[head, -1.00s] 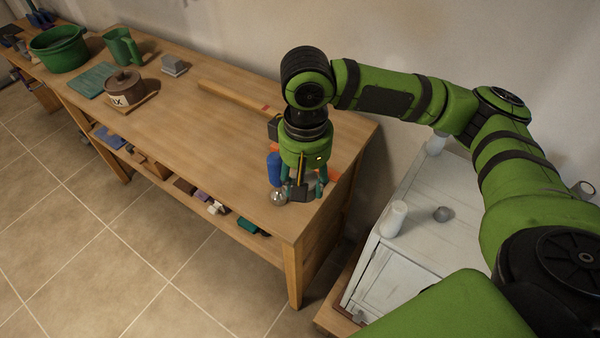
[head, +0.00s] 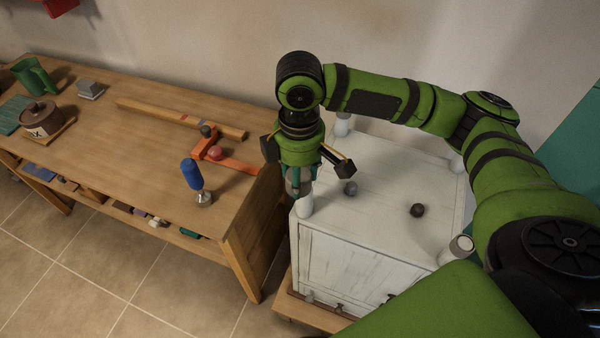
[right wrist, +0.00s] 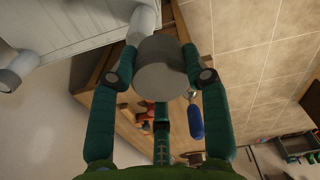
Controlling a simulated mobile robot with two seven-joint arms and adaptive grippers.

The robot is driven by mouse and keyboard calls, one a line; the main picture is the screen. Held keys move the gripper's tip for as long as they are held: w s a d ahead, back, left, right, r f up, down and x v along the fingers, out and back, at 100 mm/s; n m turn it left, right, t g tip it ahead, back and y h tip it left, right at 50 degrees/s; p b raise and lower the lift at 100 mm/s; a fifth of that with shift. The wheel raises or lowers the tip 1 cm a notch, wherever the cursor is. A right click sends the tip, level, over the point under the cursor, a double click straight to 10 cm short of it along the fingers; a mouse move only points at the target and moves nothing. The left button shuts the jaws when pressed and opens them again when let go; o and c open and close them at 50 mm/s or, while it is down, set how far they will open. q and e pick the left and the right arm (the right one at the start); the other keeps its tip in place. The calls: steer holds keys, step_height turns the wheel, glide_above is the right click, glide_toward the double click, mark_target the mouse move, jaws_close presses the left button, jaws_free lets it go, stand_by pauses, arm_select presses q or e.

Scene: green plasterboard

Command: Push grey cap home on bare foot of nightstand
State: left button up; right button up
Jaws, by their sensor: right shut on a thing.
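The white nightstand (head: 385,185) stands upside down at the right, its feet pointing up. My right gripper (head: 300,184) hangs over its near left foot (head: 305,205). In the right wrist view the gripper's fingers (right wrist: 161,72) are shut on a grey round cap (right wrist: 163,70). A white foot (right wrist: 146,18) shows just beyond the cap; I cannot tell whether they touch. Another foot (head: 457,161) stands at the back right. The near right foot (head: 459,248) has a dark ring near its top. My left gripper is not in view.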

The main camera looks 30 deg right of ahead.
mark_target(305, 175)
steer(key=n, duration=0.1)
steer(key=n+p, duration=0.1)
steer(key=r+n, duration=0.1)
steer(key=n, duration=0.1)
steer(key=shift+w+d+r, duration=0.1)
steer(key=shift+d, duration=0.25)
steer(key=n+p, duration=0.1)
steer(key=n, duration=0.2)
steer(key=r+n+p, duration=0.1)
steer(key=n, duration=0.1)
steer(key=shift+w+d+n+p, duration=0.2)
steer(key=shift+w+n+p, duration=0.1)
steer(key=n, duration=0.1)
steer(key=n+p, duration=0.1)
steer(key=n, duration=0.1)
steer(key=n+p, duration=0.1)
steer(key=n, duration=0.1)
steer(key=shift+w+d+r, duration=0.2)
steer(key=shift+d+r, duration=0.1)
steer(key=shift+d, duration=0.05)
steer(key=n, duration=0.1)
steer(key=n+p, duration=0.1)
steer(key=n, duration=0.1)
steer(key=shift+w+d+r, duration=0.1)
steer(key=shift+d+r, duration=0.05)
steer(key=shift+d, duration=0.05)
steer(key=shift+w+n, duration=0.1)
steer(key=shift+n, duration=0.8)
